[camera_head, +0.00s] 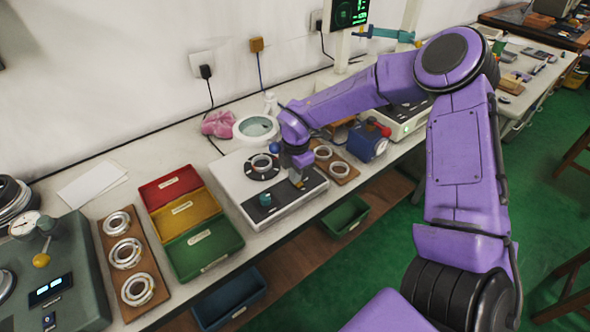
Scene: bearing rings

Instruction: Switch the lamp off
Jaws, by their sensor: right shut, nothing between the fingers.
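A round white lamp head with a pale greenish lens (256,128) lies at the back of the bench, behind a white-and-black device (237,188). I cannot make out a lamp switch or tell whether the lamp is lit. My right gripper (299,183) points down over the right part of the device's black top panel, shut and empty. Whether its tips touch the panel I cannot tell. The purple right arm covers part of the bench behind it. My left gripper is not in view.
The device carries a metal ring (262,164) and a dark green knob (265,199). Red, yellow and green trays (207,250) stand to its left, and a wooden board with rings (137,289) beyond. Another ring board (334,165) and a blue device (367,143) stand to its right.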

